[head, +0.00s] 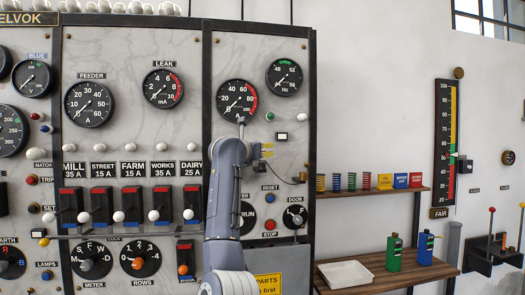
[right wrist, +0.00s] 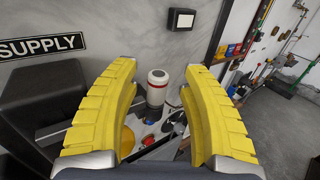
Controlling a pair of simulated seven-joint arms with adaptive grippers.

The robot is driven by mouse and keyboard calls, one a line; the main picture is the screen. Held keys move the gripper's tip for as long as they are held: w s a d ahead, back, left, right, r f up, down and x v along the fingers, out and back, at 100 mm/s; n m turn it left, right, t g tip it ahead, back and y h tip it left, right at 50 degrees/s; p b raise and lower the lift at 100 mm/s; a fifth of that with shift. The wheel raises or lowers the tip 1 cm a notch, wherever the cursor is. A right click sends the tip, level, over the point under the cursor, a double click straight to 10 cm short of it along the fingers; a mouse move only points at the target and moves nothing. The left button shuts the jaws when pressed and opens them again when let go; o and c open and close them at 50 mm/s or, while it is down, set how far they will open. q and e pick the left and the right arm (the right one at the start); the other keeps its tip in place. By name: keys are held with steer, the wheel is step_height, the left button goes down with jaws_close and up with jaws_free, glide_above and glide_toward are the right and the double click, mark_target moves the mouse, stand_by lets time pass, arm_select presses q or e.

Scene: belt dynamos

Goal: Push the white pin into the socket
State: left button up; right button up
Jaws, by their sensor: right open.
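In the right wrist view the right gripper (right wrist: 159,66) is open, with a wide gap between the fingers. A white-topped pin (right wrist: 157,78) with a red band and a grey lower body shows between and beyond the fingers. No finger visibly touches it. I cannot clearly pick out the pin in the head view. The socket cannot be told for sure in either view; my arm and gripper hide part of the panel. My left gripper is not in view.
A small square lamp (head: 282,136) sits above the gripper. A dark bracket (head: 303,175) with a thin wire juts near the panel's right edge. A row of breaker switches (head: 131,200) lies left. A wooden shelf (head: 385,273) holds a white tray (head: 345,275) at right.

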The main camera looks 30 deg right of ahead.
steer(key=v, duration=1)
stand_by(0.4)
